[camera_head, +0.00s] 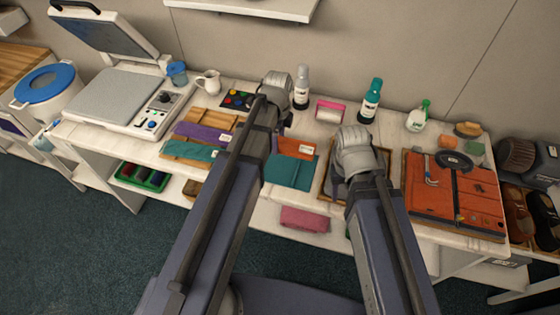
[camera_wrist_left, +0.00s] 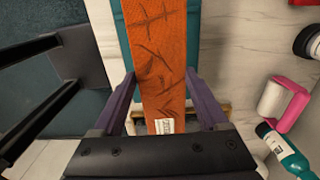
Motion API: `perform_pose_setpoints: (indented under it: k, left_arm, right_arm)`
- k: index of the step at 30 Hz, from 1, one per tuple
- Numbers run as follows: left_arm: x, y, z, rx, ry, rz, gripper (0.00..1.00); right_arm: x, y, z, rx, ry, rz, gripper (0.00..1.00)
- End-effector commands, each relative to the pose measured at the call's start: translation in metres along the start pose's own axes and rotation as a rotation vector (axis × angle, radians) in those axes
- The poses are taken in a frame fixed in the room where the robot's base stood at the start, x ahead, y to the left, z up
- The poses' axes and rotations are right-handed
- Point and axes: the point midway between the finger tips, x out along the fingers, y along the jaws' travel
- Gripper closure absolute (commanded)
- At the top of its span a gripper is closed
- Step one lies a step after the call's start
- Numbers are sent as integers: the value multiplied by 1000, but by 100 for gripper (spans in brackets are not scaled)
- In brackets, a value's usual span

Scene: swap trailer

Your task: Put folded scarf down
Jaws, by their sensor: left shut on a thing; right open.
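The folded scarf, orange with dark marks and a white tag (camera_wrist_left: 165,45), also shows in the head view (camera_head: 296,149), partly behind my left wrist. My left gripper (camera_wrist_left: 160,75) is shut on the orange scarf, one finger along each side. The scarf is over a teal cloth or mat (camera_head: 288,174) at the table's front edge; I cannot tell whether they touch. A wooden tray (camera_head: 172,150) at left holds a purple scarf (camera_head: 203,134) and a teal scarf (camera_head: 194,150). My right gripper (camera_head: 338,186) is open, mostly hidden by its wrist, over a framed tray (camera_head: 384,155).
The white table carries a heat press (camera_head: 118,98) at left and a red-orange board with tools (camera_head: 452,195) at right. Bottles (camera_head: 370,100) and a pink-and-white roll (camera_head: 330,110) stand along the back. A pink cloth (camera_head: 305,219) lies on the lower shelf.

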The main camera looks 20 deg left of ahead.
Motion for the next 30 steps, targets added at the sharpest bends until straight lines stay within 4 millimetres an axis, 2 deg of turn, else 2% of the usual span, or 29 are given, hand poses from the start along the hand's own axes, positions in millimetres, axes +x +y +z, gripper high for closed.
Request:
perform_pose_setpoints:
  k: [1,9,19,27,30]
  left_arm:
    - [11,0,0,0,0,0,89]
    - [52,0,0,1,0,0,89]
    - [60,0,0,1,0,0,89]
    - [91,0,0,1,0,0,89]
    - [96,0,0,1,0,0,89]
  right_arm:
    - [11,-1,-1,0,0,0,50]
    - [52,-5,-3,2,0,0,50]
    - [59,-6,-3,2,0,0,50]
    - [90,-8,-5,2,0,0,50]
    - [96,-9,-5,1,0,0,50]
